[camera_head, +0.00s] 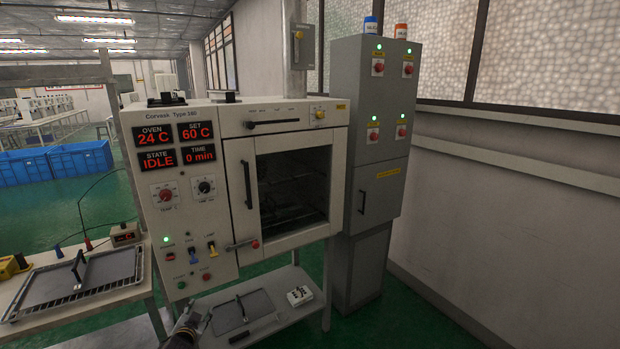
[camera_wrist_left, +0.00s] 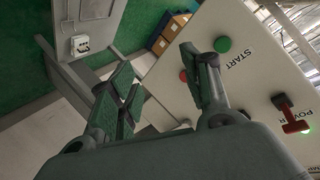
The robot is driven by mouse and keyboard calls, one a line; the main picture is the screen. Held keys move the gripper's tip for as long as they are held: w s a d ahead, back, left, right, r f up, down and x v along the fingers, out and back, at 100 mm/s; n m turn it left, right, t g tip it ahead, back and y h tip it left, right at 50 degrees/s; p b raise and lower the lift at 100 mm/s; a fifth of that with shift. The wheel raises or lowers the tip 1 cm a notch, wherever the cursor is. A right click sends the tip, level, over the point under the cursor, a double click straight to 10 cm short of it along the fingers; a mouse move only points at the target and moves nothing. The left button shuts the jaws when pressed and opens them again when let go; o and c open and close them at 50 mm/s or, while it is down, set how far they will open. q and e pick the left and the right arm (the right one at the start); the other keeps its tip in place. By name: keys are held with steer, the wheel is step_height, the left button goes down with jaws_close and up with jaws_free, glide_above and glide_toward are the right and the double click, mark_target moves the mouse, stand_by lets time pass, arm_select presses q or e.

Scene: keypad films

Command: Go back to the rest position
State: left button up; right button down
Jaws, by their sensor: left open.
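The grey-white oven (camera_head: 290,115) stands in the middle of the head view, its windowed door closed. Its displays (camera_head: 176,145) read oven 24 C, set 60 C, state IDLE, time 0 min. My left gripper (camera_head: 192,322) is low in the head view, below the oven's control panel. In the left wrist view my left gripper (camera_wrist_left: 160,78) is open, with nothing between its fingers. The green START button (camera_wrist_left: 222,44), a red button (camera_wrist_left: 183,76) and the red POWER switch (camera_wrist_left: 293,122) lie just beyond and right of the fingers. My right gripper is not in view.
A side table (camera_head: 150,290) at the left holds a tray (camera_head: 85,277) with a handled plate. A low shelf under the oven holds another handled plate (camera_head: 243,310) and a white box (camera_head: 299,296). A grey cabinet (camera_head: 378,120) stands close on the right.

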arm_select(q)
steer(key=s+f+g, duration=0.2)
steer(key=s+f, duration=0.6)
steer(key=f, duration=0.4)
steer(key=s+f+g+h, duration=0.1)
steer(key=s+f+g, duration=0.1)
steer(key=s+f, duration=0.75)
steer(key=s+f+g, duration=0.2)
steer(key=s+f, duration=0.3)
steer(key=f, duration=0.9)
steer(key=s+d+f+g, duration=0.2)
steer(key=s+f, duration=0.2)
steer(key=s, duration=0.8)
steer(key=s+d+f+n+g+h, duration=0.1)
steer(key=s+f, duration=0.4)
steer(key=s, duration=0.8)
steer(key=s+d+f+g, duration=0.3)
steer(key=s+d+f, duration=0.2)
steer(key=s, duration=0.8)
steer(key=shift+s+d+f+n, duration=0.15)
steer(key=shift+s+d+n, duration=0.05)
steer(key=shift+s+n, duration=0.1)
